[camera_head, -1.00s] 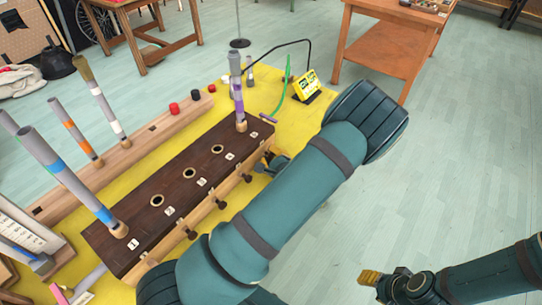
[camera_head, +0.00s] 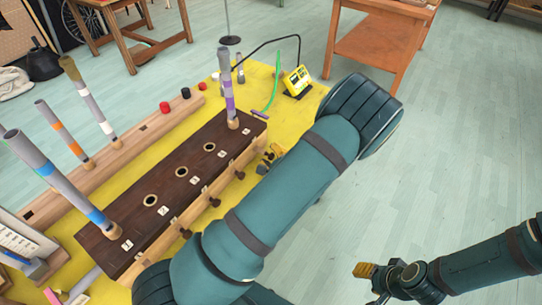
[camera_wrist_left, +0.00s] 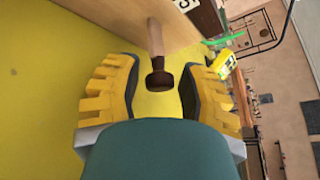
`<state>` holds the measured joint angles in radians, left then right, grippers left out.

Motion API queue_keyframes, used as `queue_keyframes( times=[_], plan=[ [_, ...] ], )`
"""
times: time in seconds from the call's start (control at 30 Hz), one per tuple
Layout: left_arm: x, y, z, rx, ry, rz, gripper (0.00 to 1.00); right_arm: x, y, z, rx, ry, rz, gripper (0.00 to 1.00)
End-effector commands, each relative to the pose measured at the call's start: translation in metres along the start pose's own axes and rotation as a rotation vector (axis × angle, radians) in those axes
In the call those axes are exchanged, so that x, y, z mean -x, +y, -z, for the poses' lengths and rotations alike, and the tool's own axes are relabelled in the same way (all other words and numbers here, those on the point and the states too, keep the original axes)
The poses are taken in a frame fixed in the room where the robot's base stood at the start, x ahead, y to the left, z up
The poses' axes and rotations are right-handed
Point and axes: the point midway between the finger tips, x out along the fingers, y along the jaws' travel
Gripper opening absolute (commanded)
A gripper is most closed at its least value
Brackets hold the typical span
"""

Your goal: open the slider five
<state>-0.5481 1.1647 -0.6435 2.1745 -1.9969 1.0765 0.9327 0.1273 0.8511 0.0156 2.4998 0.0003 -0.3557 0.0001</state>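The dark-topped wooden slider box (camera_head: 180,178) stands on the yellow mat, with numbered labels along its top and knobs on pegs along its front side. In the left wrist view, a dark round knob (camera_wrist_left: 159,80) on a wooden peg sticks out of the box side near a label that looks like 5. My left gripper (camera_wrist_left: 160,95) is open, its yellow fingers on either side of the knob with gaps visible. In the head view, my left gripper (camera_head: 272,157) is at the box's far end, mostly hidden by my arm. My right gripper (camera_head: 366,270) is at the lower right, away from the box.
Striped tubes stand upright at both box ends, including a purple-banded one (camera_head: 228,90). A yellow device (camera_head: 297,80) with a green strip is beyond the far end. A wooden rail (camera_head: 110,150) lies behind. Floor at right is clear.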

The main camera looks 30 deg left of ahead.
Motion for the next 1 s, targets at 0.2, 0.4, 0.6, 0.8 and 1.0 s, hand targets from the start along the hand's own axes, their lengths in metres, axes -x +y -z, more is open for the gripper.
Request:
queue_keyframes(
  times=[0.2,0.4,0.6,0.8,1.0],
  plan=[
    [0.013,0.000,0.001,0.000,0.003,0.000,0.40,0.000,0.000,0.000,0.000,0.000,0.000,0.47],
    [0.051,0.000,0.001,0.000,0.004,0.001,0.40,0.000,0.000,0.000,0.000,0.000,0.000,0.47],
    [0.090,-0.001,0.001,0.000,0.003,0.002,0.40,0.000,0.000,0.000,0.000,0.000,0.000,0.47],
    [0.114,-0.001,0.000,0.001,0.001,0.001,0.40,0.000,0.000,0.000,0.000,0.000,0.000,0.47],
    [0.120,0.000,0.000,0.000,0.000,0.000,0.40,0.000,0.000,0.000,0.000,0.000,0.000,0.47]
  ],
)
